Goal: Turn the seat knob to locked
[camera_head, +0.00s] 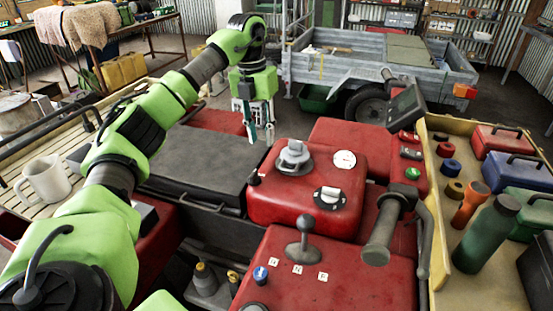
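My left arm reaches in from the left, and its gripper (260,138) points down above the far right end of the black seat (190,158). Its fingers look apart, with nothing seen between them. A round knob with a pale lever and a dark base (330,197) sits on the red body (290,205), nearer and to the right of the gripper. A small dark knob (254,178) stands at the seat's right edge, below the gripper and apart from it. I cannot tell which is the seat knob, nor read any lock marking. My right gripper is not in view.
A mug (45,180) stands on the left rack. A bench (466,270) with a green bottle (487,235) is at right.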

